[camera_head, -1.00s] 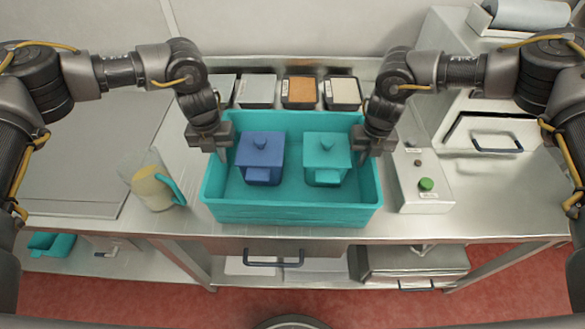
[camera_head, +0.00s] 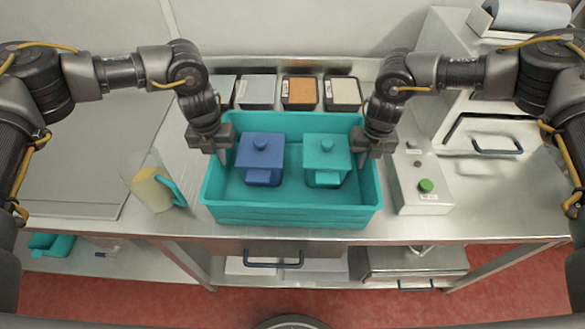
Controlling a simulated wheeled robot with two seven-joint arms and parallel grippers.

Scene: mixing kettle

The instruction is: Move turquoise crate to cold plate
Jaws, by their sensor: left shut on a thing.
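The turquoise crate (camera_head: 290,215) stands on the steel counter in the middle of the head view. It holds a blue lidded container (camera_head: 260,160) at left and a turquoise lidded container (camera_head: 326,163) at right. My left gripper (camera_head: 220,150) is shut on the crate's left wall near its upper rim. My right gripper (camera_head: 368,152) is at the crate's right wall; its fingertips are partly hidden, and I cannot tell whether they pinch the wall. A large flat grey plate (camera_head: 80,160) lies at the left of the counter and may be the cold plate.
A clear jug (camera_head: 152,185) with yellowish contents and a turquoise handle stands between plate and crate. Several small trays, including an orange-filled one (camera_head: 300,92), line the back. A control box (camera_head: 424,188) with a green button stands close right of the crate.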

